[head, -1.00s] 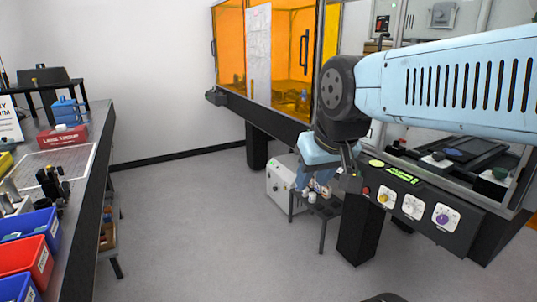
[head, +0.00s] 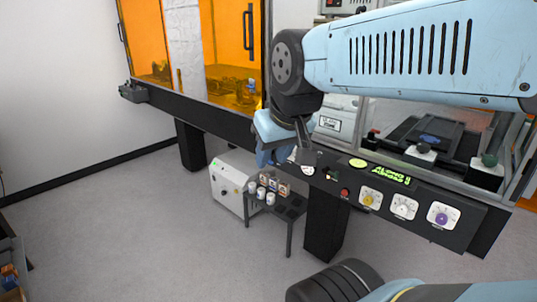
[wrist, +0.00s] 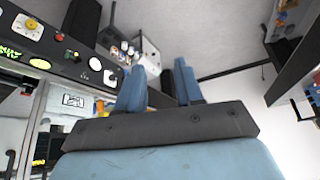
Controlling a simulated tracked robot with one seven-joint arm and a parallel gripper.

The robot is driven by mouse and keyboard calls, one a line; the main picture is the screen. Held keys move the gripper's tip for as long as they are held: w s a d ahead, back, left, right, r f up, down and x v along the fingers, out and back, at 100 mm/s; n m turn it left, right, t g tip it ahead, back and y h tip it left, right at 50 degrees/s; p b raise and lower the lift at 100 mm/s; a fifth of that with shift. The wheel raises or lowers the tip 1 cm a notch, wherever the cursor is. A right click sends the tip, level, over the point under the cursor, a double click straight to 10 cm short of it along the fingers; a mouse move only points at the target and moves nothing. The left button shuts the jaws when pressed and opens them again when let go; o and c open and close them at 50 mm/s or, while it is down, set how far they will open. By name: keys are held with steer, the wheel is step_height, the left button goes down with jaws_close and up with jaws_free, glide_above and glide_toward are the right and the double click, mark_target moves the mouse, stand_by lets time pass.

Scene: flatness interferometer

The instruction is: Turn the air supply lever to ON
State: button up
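My gripper (head: 268,157) hangs in front of the dark control panel (head: 460,232), near its left end. In the wrist view its two blue fingers (wrist: 159,88) stand apart with nothing between them. A small dark fitting (head: 331,175) with coloured marks sits on the panel just right of my gripper; it may be the air supply lever, but it is too small to tell its position.
The panel also carries a red button (head: 345,193), a yellow knob (head: 370,199), a white knob (head: 402,207), a purple knob (head: 442,217) and a green display (head: 390,175). A white box (head: 229,187) and a small dark table (head: 289,221) with cups stand below. Floor at left is clear.

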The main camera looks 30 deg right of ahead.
steer(key=w+d+f+n+g+h, duration=0.25)
steer(key=w+d+f, duration=0.2)
steer(key=w, duration=0.65)
steer(key=w+d+f+n+g+h, duration=0.1)
steer(key=w+d+f+n+h, duration=0.3)
steer(key=w, duration=0.6)
steer(key=w+d+f+n+g+h, duration=0.1)
steer(key=w+d+f+g+h, duration=0.15)
steer(key=w+d, duration=0.6)
steer(key=w+a+f+n+t+h, duration=0.2)
steer(key=w+f+n+t+h, duration=0.55)
steer(key=w+f+n, duration=1.35)
steer(key=w+d+f+m, duration=0.6)
steer(key=w+d, duration=0.3)
steer(key=d, duration=0.4)
steer(key=shift+w+f+g, duration=0.35)
steer(key=shift+f+g, duration=0.1)
steer(key=shift+f, duration=0.25)
steer(key=shift+d+m+h, duration=0.1)
steer(key=shift+m+h, duration=0.15)
steer(key=shift+c, duration=0.3)
jaws_close()
